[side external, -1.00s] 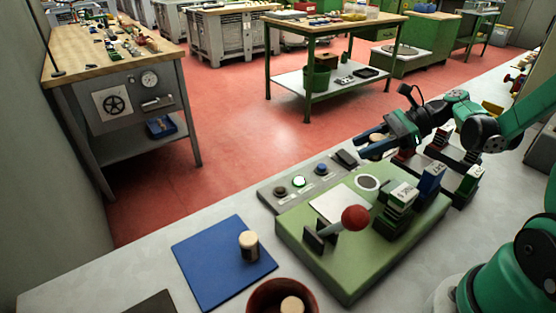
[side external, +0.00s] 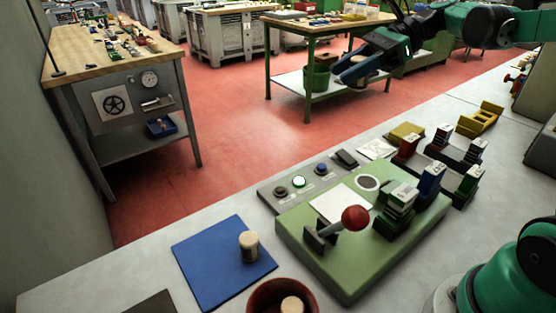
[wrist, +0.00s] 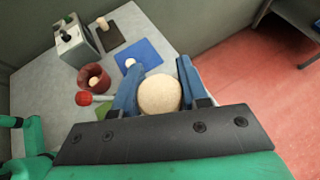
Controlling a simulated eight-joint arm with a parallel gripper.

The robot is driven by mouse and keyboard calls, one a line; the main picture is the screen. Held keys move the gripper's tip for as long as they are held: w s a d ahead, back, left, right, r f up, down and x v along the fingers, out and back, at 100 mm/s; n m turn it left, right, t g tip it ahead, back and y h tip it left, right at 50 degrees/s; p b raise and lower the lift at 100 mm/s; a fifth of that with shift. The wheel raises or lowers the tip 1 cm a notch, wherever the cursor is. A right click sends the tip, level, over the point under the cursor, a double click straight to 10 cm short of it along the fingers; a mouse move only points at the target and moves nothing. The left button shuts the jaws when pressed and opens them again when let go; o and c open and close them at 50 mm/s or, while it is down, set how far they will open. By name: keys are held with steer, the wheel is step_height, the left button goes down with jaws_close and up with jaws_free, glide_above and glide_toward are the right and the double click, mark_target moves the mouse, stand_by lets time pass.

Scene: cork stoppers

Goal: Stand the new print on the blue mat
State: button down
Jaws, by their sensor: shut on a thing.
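My gripper (side external: 366,68) is shut on a pale cork stopper (side external: 356,76), high above the bench. In the wrist view the round end of this held cork (wrist: 160,95) fills the gap between the blue fingers (wrist: 158,92). Any print on it cannot be made out. The blue mat (side external: 205,265) lies flat on the bench at lower left, and another cork (side external: 249,246) stands upright near its right side. In the wrist view the mat (wrist: 145,52) is beyond the fingers. My gripper is well apart from the mat.
A green press base (side external: 345,270) with a red-knobbed lever (side external: 355,218) and colored blocks stands right of the mat. A reddish pot (side external: 262,297) holding a cork stands in front. A grey button panel (side external: 290,190) lies behind. The mat's left part is clear.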

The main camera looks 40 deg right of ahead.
steer(key=w+a+f+n+g+y, duration=0.1)
steer(key=w+a+n+g, duration=0.3)
steer(key=a, duration=0.9)
steer(key=n+g, duration=0.3)
steer(key=g, duration=0.1)
glide_above(207, 248)
step_height(207, 248, down, 17)
steer(key=shift+f, duration=2.5)
steer(key=shift+f, duration=0.1)
steer(key=shift+c, duration=2.3)
jaws_free()
